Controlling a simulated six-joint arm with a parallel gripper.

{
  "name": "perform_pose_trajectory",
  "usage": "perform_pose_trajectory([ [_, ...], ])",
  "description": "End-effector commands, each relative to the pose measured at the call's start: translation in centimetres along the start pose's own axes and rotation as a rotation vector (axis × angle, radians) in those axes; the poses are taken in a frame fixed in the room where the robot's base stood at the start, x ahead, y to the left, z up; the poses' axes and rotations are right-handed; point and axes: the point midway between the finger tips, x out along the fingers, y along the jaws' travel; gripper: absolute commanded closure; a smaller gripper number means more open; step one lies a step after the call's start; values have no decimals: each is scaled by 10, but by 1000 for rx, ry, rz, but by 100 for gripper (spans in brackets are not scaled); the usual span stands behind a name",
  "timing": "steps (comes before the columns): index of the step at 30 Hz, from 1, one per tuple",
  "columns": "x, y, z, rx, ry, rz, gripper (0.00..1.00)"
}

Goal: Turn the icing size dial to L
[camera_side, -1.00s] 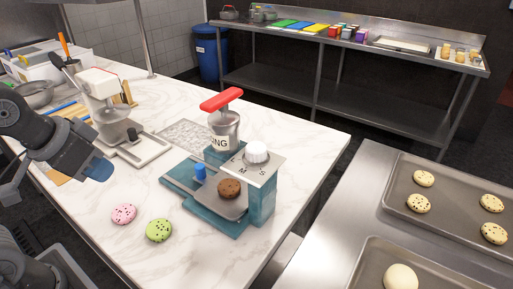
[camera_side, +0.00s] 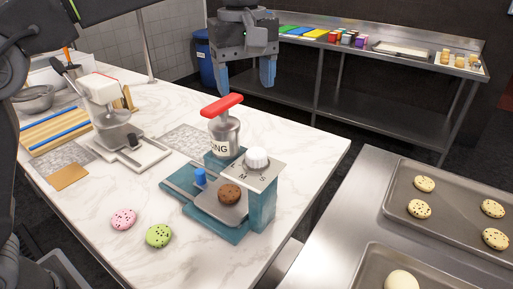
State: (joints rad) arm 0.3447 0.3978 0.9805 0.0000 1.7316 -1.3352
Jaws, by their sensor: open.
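The icing size dial is a white round knob (camera_side: 257,158) on top of the grey plate (camera_side: 262,175) of the teal icing machine (camera_side: 262,208). The letters M and S show on the plate in front of the knob; the knob's exact pointing is too small to tell. My gripper (camera_side: 246,83) points down with its two blue fingers spread apart and empty. In the picture it is above the red-handled icing canister (camera_side: 224,132) and above the dial, touching neither.
A brown cookie (camera_side: 230,193) sits on the machine's tray, beside a blue peg (camera_side: 200,177). Pink (camera_side: 124,219) and green (camera_side: 159,236) cookies lie on the marble counter (camera_side: 200,265). A white stand mixer (camera_side: 110,105) stands left. Baking trays (camera_side: 399,241) lie at right.

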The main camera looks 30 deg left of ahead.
Motion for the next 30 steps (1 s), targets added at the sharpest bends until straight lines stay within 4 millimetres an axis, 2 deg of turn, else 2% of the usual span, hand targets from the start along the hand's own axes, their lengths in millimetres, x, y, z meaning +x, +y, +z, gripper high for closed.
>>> perform_pose_trajectory([
  [1,3,8,4,-26,-3,-13,31],
  [4,5,15,8,-65,-6,-28,31],
  [11,18,16,9,-80,-7,-35,31],
  [14,31,15,9,-80,-7,-36,31],
  [24,98,13,9,-79,-7,-35,31],
  [30,129,12,10,-79,-7,-34,31],
])
